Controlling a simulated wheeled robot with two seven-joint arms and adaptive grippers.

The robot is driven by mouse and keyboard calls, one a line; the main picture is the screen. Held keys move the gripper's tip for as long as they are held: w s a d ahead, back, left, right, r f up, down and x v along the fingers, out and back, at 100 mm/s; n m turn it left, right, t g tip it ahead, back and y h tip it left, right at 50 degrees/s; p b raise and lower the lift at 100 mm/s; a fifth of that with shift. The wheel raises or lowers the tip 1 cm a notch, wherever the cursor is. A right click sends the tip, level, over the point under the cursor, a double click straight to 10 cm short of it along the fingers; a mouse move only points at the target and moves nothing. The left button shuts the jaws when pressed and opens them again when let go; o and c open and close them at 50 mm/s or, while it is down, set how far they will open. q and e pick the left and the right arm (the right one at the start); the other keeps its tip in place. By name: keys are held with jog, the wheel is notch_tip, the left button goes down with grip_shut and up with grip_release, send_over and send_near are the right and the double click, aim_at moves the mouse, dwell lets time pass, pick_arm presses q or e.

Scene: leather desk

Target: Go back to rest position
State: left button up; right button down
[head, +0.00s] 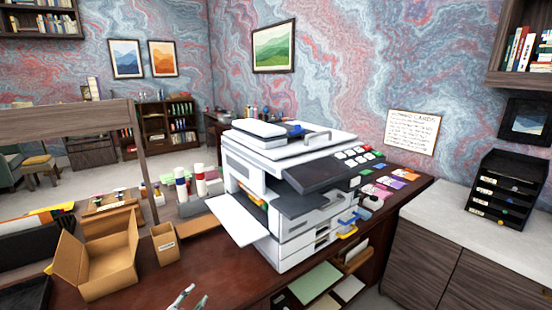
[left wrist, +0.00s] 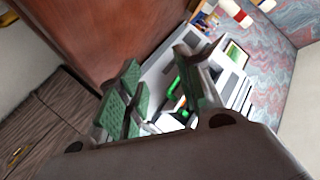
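My left gripper (head: 188,298) shows only as its fingertips at the bottom edge of the head view, in front of the desk. In the left wrist view its two green-padded fingers (left wrist: 155,95) stand apart with nothing held between them. The desk (head: 215,262) is dark red-brown leather, and its surface also shows in the left wrist view (left wrist: 115,35). A large white printer (head: 290,190) stands on the desk, apart from the fingertips. My right gripper is not in view.
An open cardboard box (head: 98,265) and a small brown cup (head: 165,244) stand left of the printer. An open drawer or shelf with papers (head: 318,282) lies below the printer. A grey cabinet (head: 470,260) with a black tray rack (head: 506,190) stands at right.

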pick_arm(q)
jog(key=s+d+f+n+g+y, duration=0.1)
jog(key=s+f+n+g, duration=0.1)
jog(key=s+g, duration=0.35)
jog(key=s+d+f+n+g, duration=0.1)
jog(key=s+f+n+g, duration=0.15)
jog(key=s, duration=0.65)
jog(key=s+d+f+n+g+y, duration=0.1)
jog(key=s+n+g, duration=0.2)
jog(key=s, duration=0.5)
notch_tip(320, 180, down, 33)
jog(key=a, duration=0.3)
jog(key=s+a+f+g, duration=0.1)
jog(key=s+a+f, duration=0.3)
jog(key=s+f, duration=0.6)
jog(key=s+a+f+m+b, duration=0.1)
jog(key=s+a+f, duration=0.2)
jog(key=s+f, duration=0.8)
jog(key=shift+s+a+g+y, duration=0.35)
jog(key=shift+s+g+y, duration=0.05)
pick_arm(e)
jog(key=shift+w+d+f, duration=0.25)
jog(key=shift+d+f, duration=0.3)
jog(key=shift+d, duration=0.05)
pick_arm(q)
jog(key=shift+w, duration=0.1)
